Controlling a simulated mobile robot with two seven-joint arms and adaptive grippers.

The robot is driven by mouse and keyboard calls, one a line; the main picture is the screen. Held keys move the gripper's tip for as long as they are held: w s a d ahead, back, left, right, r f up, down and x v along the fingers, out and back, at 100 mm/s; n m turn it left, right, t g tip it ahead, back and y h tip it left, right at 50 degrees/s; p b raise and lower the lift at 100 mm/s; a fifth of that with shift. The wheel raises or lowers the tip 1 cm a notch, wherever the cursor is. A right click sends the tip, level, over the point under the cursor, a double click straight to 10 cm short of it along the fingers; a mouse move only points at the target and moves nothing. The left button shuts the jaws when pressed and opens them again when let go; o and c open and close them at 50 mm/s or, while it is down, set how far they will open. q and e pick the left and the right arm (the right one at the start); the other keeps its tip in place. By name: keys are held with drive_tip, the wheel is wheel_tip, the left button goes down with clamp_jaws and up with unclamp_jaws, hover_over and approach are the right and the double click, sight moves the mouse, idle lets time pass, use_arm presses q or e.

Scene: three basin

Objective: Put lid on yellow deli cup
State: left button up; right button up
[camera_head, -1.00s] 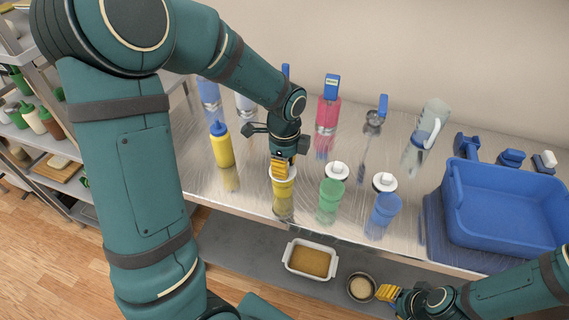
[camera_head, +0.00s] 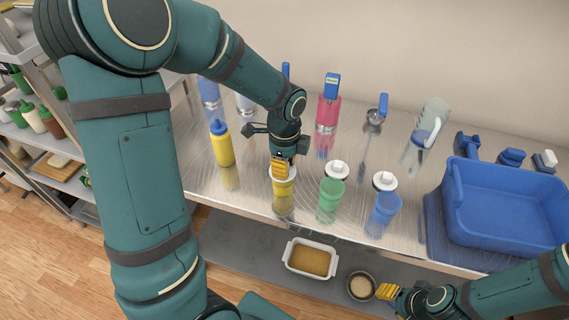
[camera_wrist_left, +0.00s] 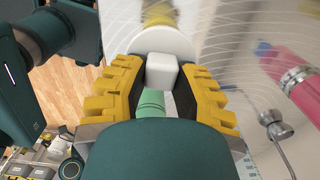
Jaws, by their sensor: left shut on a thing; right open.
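The yellow deli cup (camera_head: 283,190) stands near the front edge of the steel table. My left gripper (camera_head: 281,166) is directly over it, shut on the white knob of a white lid (camera_head: 291,175). The lid is level at the cup's rim; I cannot tell whether it rests on the cup or hovers just above. In the left wrist view the lid (camera_wrist_left: 178,42) and its square knob show between the yellow fingers (camera_wrist_left: 160,85), with a bit of yellow beyond the lid. My right gripper (camera_head: 386,291) is open and empty, low at the front right, away from the table top.
A yellow squeeze bottle (camera_head: 222,146) stands to the left. A blue basin (camera_head: 505,205) is at the far right. Several bottles stand behind.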

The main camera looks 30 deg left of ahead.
idle(0.3)
use_arm(q)
drive_tip(key=o, duration=1.5)
drive_tip(key=shift+r, duration=0.1)
drive_tip(key=shift+r+p, duration=2.15)
drive_tip(key=shift+r, duration=0.25)
